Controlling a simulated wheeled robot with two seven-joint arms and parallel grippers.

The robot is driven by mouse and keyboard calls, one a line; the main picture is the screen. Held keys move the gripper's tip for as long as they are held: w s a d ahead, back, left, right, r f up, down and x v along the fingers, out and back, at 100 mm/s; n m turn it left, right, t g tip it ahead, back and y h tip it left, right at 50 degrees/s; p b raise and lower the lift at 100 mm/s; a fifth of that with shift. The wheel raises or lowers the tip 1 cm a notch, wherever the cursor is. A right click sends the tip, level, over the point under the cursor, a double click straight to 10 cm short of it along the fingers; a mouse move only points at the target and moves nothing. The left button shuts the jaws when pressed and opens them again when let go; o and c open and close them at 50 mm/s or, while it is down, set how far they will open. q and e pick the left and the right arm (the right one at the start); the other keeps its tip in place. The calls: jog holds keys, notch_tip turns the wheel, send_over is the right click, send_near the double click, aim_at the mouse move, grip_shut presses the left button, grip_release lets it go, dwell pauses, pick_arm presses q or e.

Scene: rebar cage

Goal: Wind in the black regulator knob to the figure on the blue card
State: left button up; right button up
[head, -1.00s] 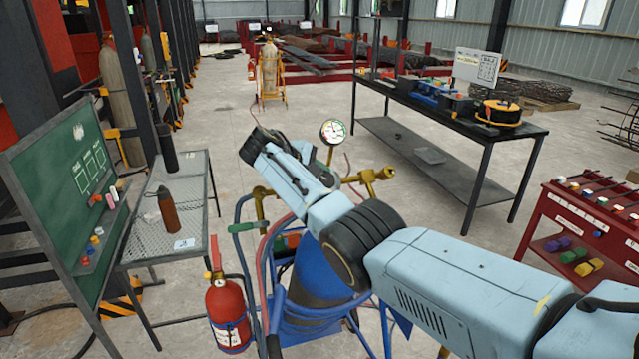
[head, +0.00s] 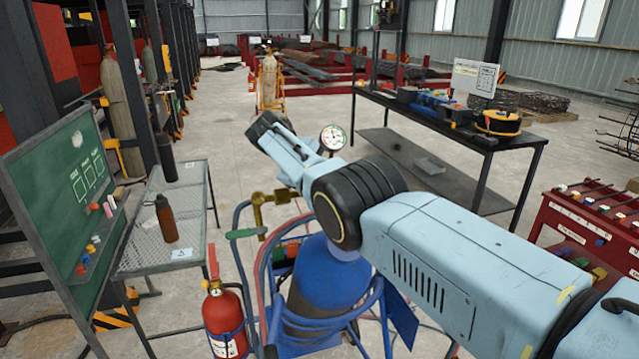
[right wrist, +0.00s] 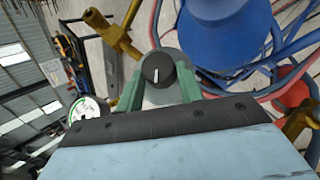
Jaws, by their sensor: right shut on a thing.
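The black regulator knob (right wrist: 157,71), with a white pointer line, sits on a grey round body in the right wrist view. My right gripper (right wrist: 158,88) has its green fingers on either side of the knob and is shut on it. In the head view my arm hides the knob and fingers. A pressure gauge (head: 333,137) shows beyond my arm, and also in the right wrist view (right wrist: 85,108); its reading is too small to tell. A small white-and-blue card (head: 182,253) lies on the mesh table; its figure is unreadable. My left gripper is out of view.
A blue cylinder (head: 322,278) with red and blue hoses stands below my arm, beside brass fittings (head: 258,205). A red extinguisher (head: 225,322) stands left of it. The mesh table (head: 195,205) holds a brown bottle (head: 166,218). A black bench (head: 415,115) stands behind.

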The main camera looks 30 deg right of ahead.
dwell(0.3)
jog(key=o, duration=1)
jog(key=shift+a+r, duration=0.3)
jog(key=shift+r, duration=0.1)
jog(key=p+v, duration=0.1)
jog(key=v, duration=1.1)
jog(key=shift+r, duration=0.2)
jog(key=shift+f, duration=0.1)
